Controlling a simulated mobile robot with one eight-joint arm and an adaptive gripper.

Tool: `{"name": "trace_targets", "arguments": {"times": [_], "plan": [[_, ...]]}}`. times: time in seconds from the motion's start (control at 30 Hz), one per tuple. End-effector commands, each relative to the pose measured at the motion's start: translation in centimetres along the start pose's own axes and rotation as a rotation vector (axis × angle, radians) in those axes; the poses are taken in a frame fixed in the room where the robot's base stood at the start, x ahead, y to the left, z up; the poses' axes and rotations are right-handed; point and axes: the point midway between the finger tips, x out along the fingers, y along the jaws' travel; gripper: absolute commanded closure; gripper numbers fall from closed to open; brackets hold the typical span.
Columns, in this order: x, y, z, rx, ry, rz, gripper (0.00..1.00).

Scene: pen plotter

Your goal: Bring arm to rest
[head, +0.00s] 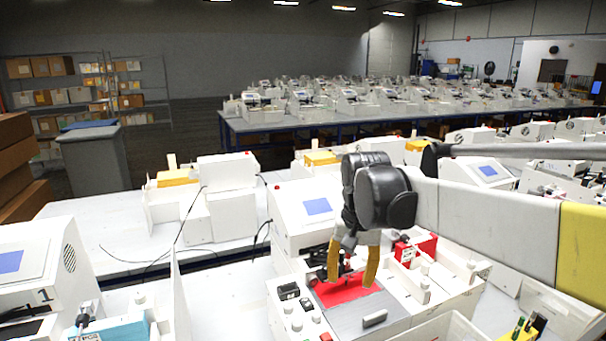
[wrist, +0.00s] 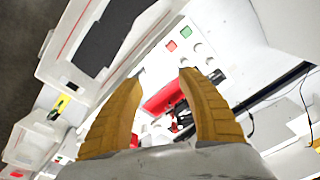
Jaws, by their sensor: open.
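My gripper (head: 351,266) hangs at the end of my arm, in front of a white plotter machine (head: 293,231) in the head view. Its two yellow fingers (wrist: 162,120) are spread apart with nothing held between them. Below and behind the fingers is a red plate (head: 343,289) on the machine's grey bed. In the wrist view a red part (wrist: 165,98) shows between the fingers, along with small dark and metallic pieces that are too small to make out. Whether the fingertips touch the machine cannot be told.
The machine's panel has a blue screen (head: 318,206) and several buttons and knobs at its front. A red block (head: 424,246) stands right of the gripper. A white bin (head: 452,330) sits at the front. Other white machines crowd both sides. Dark cables (head: 181,236) lie on the left table.

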Motion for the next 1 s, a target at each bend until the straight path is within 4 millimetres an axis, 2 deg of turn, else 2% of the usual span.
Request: {"name": "trace_targets", "arguments": {"times": [0.17, 0.27, 0.37, 0.5, 0.6, 0.8, 1.0], "plan": [[-0.1, 2.9, 3.4, -0.030, 0.081, -0.022, 0.54], [0.3, 5.0, 6.2, -0.056, 0.149, -0.035, 0.54], [1.4, 7.3, 9.6, -0.087, 0.229, -0.044, 0.54], [3.7, 10.0, 13.9, -0.132, 0.339, -0.045, 0.54], [5.6, 11.4, 16.4, -0.157, 0.405, -0.041, 0.54], [8.0, 12.8, 19.0, -0.189, 0.484, -0.030, 0.54], [8.3, 13.0, 19.3, -0.194, 0.494, -0.028, 0.54]]}}
